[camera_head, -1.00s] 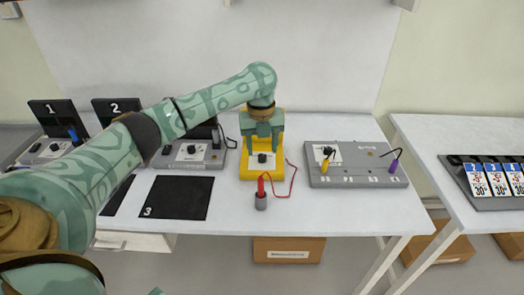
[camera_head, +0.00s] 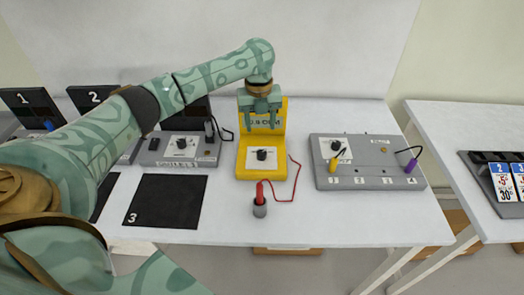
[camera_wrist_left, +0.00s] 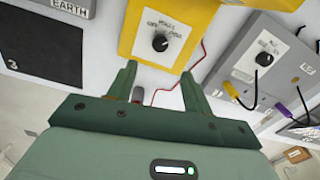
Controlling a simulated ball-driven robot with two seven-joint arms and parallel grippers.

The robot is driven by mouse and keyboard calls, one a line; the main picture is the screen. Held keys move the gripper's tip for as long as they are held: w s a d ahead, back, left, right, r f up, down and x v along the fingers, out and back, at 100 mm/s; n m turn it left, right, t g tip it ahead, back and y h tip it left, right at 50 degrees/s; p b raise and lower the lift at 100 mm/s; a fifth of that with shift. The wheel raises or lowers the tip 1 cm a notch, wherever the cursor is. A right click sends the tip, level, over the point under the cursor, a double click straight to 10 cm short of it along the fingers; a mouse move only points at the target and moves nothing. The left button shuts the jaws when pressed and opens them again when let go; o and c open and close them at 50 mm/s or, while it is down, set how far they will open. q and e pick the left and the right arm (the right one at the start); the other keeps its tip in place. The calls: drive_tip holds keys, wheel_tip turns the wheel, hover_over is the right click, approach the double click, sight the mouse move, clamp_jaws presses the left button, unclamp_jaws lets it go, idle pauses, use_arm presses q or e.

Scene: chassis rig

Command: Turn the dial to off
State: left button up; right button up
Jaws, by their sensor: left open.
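The yellow meter (camera_head: 278,170) stands on the white table, with a black dial (camera_head: 262,154) on a white panel on its front part. My left gripper (camera_head: 261,121) hangs above and behind the dial, in front of the meter's upright back. It is open and apart from the dial. In the left wrist view the dial (camera_wrist_left: 160,42) sits beyond the open fingers (camera_wrist_left: 158,80), on the yellow body. The marks around the dial are too small to read for sure. My right gripper is not in view.
A red probe (camera_head: 260,198) in a grey holder stands in front of the meter, its red wire running to the right side. A grey box (camera_head: 370,178) with yellow and purple plugs is to the right. Another grey box (camera_head: 180,150) and a black mat (camera_head: 167,202) are left.

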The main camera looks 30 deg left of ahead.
sight(262, 152)
use_arm(q)
wheel_tip(262, 152, down, 11)
drive_tip(key=b, duration=0.3)
drive_tip(key=shift+w+d, duration=0.1)
drive_tip(key=shift+w, duration=0.05)
drive_tip(key=shift+f+b, duration=0.25)
drive_tip(key=shift+b, duration=0.05)
drive_tip(key=c, duration=1)
drive_tip(key=shift+o, duration=0.2)
